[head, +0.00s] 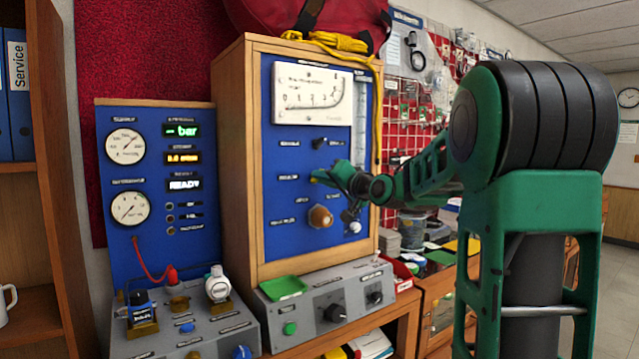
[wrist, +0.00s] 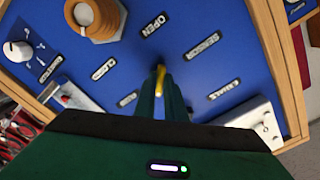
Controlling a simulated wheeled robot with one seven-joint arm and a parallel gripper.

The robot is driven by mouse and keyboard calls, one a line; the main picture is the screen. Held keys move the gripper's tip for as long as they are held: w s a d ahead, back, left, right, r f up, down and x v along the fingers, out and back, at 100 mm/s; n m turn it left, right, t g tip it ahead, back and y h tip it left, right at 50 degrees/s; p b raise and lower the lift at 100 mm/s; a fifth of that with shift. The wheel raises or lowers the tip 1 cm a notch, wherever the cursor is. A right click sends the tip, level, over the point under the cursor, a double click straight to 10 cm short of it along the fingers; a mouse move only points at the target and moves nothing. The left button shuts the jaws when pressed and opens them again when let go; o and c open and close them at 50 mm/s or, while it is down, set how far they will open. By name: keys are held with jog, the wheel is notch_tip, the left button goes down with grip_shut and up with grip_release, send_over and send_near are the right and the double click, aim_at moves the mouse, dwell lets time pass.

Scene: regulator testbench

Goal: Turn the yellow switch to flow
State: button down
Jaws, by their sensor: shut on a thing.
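The yellow switch (wrist: 160,76) is a small lever on the blue panel (wrist: 225,50). In the wrist view its tip shows between my two fingers, and its base is mostly hidden. My gripper (wrist: 161,98) is shut on it. In the head view my gripper (head: 330,177) reaches the blue panel of the wooden cabinet from the right, and the switch is largely covered there.
A brown knob (head: 320,217) sits just below my gripper; it also shows in the wrist view (wrist: 95,17). A black switch (head: 318,143) is above. A gauge (head: 312,95) tops the panel. A grey box with a green tray (head: 284,288) stands below.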

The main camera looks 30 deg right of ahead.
jog(key=shift+f, duration=0.25)
jog(key=c, duration=1.8)
grip_release()
jog(key=shift+r, duration=0.15)
jog(key=s, duration=1)
jog(key=shift+s+d, duration=0.15)
jog(key=shift+s, duration=0.15)
